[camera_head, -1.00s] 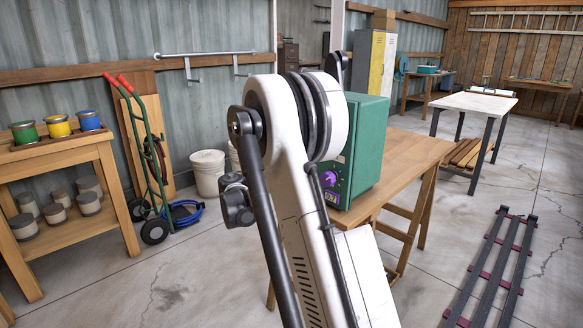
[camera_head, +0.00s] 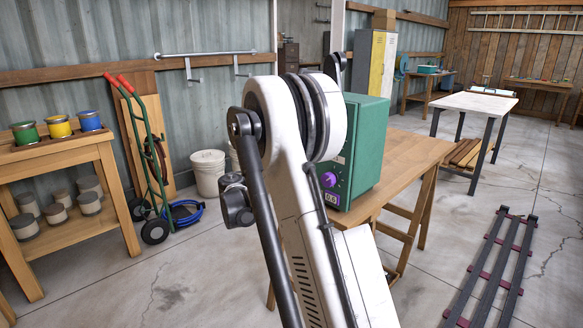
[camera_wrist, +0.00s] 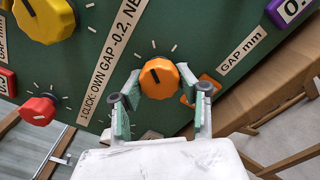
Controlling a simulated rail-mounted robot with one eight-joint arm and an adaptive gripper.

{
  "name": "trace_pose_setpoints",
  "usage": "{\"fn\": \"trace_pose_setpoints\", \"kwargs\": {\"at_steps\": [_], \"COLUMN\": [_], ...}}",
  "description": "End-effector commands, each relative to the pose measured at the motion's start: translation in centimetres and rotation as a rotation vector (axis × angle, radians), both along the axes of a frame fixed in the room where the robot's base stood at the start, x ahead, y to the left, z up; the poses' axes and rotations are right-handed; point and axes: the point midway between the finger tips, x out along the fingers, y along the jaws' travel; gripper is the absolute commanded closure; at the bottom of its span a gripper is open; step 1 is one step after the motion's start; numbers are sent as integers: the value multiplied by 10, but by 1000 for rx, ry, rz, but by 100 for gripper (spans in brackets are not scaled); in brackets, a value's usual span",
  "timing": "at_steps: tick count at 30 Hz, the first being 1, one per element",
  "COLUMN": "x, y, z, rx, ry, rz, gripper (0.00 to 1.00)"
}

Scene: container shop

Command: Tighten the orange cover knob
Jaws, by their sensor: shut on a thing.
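The orange cover knob (camera_wrist: 160,77) sits on the green panel (camera_wrist: 110,60) in the wrist view, with a dark pointer line on its face and white tick marks around it. My gripper (camera_wrist: 160,92) has one finger on each side of the knob, and its pads close on the knob's lower sides. The green box (camera_head: 368,150) stands on a wooden table in the head view. There my arm covers part of the box's front, and the gripper and orange knob are hidden.
A large yellow knob (camera_wrist: 46,16), a red knob (camera_wrist: 38,109) and a purple display (camera_wrist: 290,10) surround the orange knob. The wooden table (camera_head: 405,160) is bare right of the box.

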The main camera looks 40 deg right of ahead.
Motion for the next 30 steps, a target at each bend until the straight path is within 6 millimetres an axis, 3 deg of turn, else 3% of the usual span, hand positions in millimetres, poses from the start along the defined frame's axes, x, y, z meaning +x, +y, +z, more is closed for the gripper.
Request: {"fn": "trace_pose_setpoints", "kwargs": {"at_steps": [9,25,26,30], "x": [0,0,0,0], "y": [0,0,0,0], "z": [0,0,0,0], "rx": [8,9,9,9], "ry": [-129,-156,-156,-156], "rz": [0,0,0,0], "gripper": [93,93,66,47]}}
